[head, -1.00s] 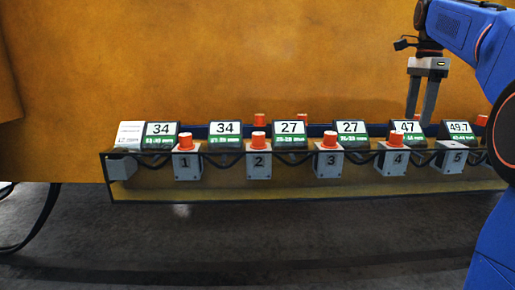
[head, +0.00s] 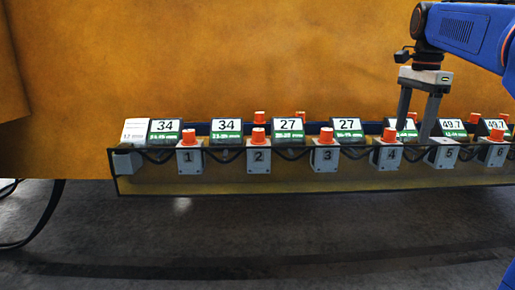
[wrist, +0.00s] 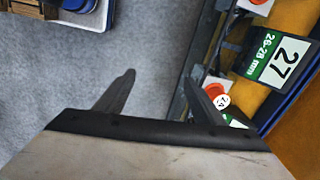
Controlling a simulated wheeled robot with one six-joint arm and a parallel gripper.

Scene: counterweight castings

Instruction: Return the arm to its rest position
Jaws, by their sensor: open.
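My gripper (head: 414,130) hangs from my blue arm at the right of the head view, fingers pointing down. It is open, and nothing shows between its fingers. In the head view the fingers overlap the displays near stations 4 and 5; their distance from the rail is hard to tell. In the wrist view my gripper (wrist: 160,78) shows two separated dark fingers against grey floor. The right finger appears close to or overlapping the rail edge in that view; I cannot tell if they touch.
A dark-edged rail (head: 240,184) carries several numbered grey boxes, most with orange caps (head: 258,136). Number placards (head: 165,130) stand behind them, before a large yellow casting (head: 220,60). The wrist view shows a 27 placard (wrist: 284,62) and a blue-edged object (wrist: 85,15). Floor in front is clear.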

